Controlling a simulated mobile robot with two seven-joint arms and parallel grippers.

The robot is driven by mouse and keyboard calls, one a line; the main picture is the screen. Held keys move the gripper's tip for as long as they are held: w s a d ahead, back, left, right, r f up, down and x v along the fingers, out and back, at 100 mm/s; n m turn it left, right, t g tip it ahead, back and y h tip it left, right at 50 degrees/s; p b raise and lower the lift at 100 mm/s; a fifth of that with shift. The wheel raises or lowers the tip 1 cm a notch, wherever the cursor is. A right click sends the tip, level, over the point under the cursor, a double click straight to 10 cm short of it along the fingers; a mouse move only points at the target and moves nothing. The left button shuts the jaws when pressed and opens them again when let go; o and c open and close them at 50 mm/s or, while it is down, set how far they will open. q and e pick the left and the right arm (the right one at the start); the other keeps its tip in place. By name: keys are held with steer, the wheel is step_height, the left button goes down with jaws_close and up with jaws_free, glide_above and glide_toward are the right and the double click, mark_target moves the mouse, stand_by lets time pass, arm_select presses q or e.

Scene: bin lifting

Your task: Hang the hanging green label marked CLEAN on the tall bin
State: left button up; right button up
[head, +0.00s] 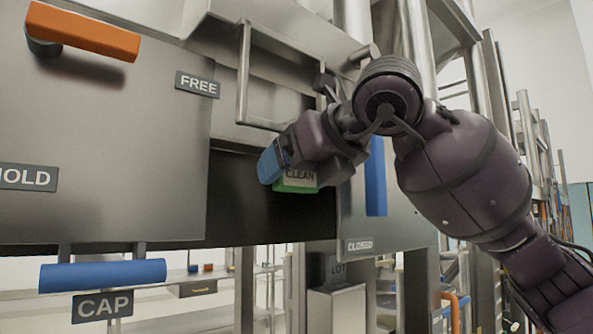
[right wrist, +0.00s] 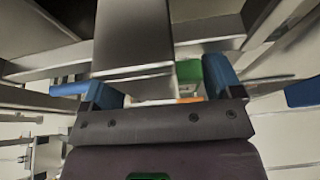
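The green CLEAN label (head: 297,187) shows in the head view right beside the blue fingertips of my right gripper (head: 275,164), partly covered by the gripper. In the right wrist view, the fingers of my right gripper (right wrist: 145,82) stand wide apart. A green piece (right wrist: 213,74), likely the label, is beside the inner side of the right-hand finger; I cannot tell if they touch. My left gripper is not in view. I cannot tell for sure which steel body is the tall bin; a steel box with a LOT plate (head: 337,269) stands low behind the machine.
A large steel panel (head: 130,150) fills the left, with FREE (head: 197,85) and HOLD plates, an orange handle (head: 84,30) and a blue bar (head: 103,275) above a CAP plate (head: 102,305). A steel bar frame (head: 243,75) is just above my gripper. A blue handle (head: 376,180) stands right of it.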

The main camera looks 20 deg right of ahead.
steer(key=shift+o, duration=1.1)
steer(key=shift+s+r, duration=0.1)
steer(key=shift+s, duration=0.1)
steer(key=v, duration=1)
steer(key=shift+s+d+r, duration=0.1)
steer(key=shift+s+d, duration=0.05)
